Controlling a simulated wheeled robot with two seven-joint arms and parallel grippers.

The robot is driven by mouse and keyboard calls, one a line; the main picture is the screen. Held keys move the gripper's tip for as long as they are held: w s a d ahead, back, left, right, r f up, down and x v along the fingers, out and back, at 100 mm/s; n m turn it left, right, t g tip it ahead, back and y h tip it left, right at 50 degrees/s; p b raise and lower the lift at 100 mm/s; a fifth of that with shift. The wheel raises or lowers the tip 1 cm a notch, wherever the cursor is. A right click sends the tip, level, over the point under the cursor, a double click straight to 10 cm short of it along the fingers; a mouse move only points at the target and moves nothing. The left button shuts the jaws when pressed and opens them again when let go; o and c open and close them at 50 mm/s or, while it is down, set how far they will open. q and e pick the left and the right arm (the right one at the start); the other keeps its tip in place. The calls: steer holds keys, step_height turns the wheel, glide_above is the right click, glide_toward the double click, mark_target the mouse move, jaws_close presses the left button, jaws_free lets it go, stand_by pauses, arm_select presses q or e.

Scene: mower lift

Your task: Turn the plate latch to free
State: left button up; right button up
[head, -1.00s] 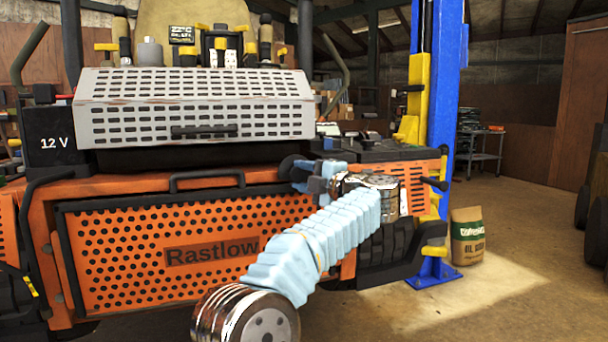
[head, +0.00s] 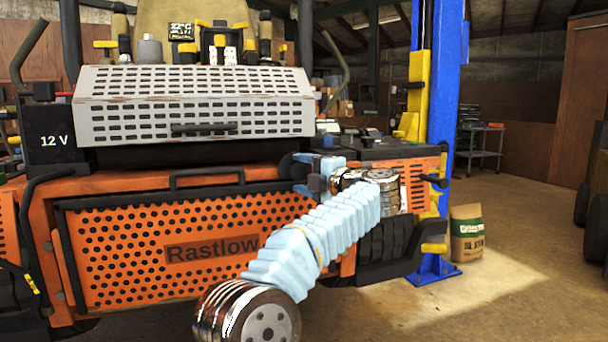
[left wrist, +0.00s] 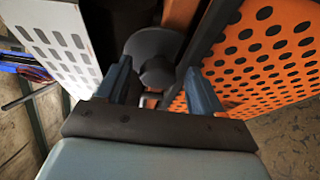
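The plate latch (left wrist: 155,52) is a grey round disc with a smaller round boss, in the middle of the left wrist view, beside the edge of the orange perforated plate (left wrist: 265,50). In the head view its dark round edge (head: 287,166) shows just left of my gripper, mostly hidden. My left gripper (head: 304,174) is at the upper right corner of the orange plate marked "Rastlow". In the left wrist view its two blue fingers (left wrist: 160,85) are apart, one on each side of the latch's lower part. Whether they touch it I cannot tell. My right gripper is not in view.
A grey slotted cover (head: 195,105) overhangs the plate from above. A black handle (head: 207,180) sits on the plate's top edge. A blue lift post (head: 443,120) stands on the right, with a paper sack (head: 467,233) beside it.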

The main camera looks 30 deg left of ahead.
arm_select(q)
steer(key=b+v, duration=0.1)
steer(key=v, duration=1.2)
steer(key=shift+d+r+b, duration=0.15)
steer(key=shift+d+b, duration=0.2)
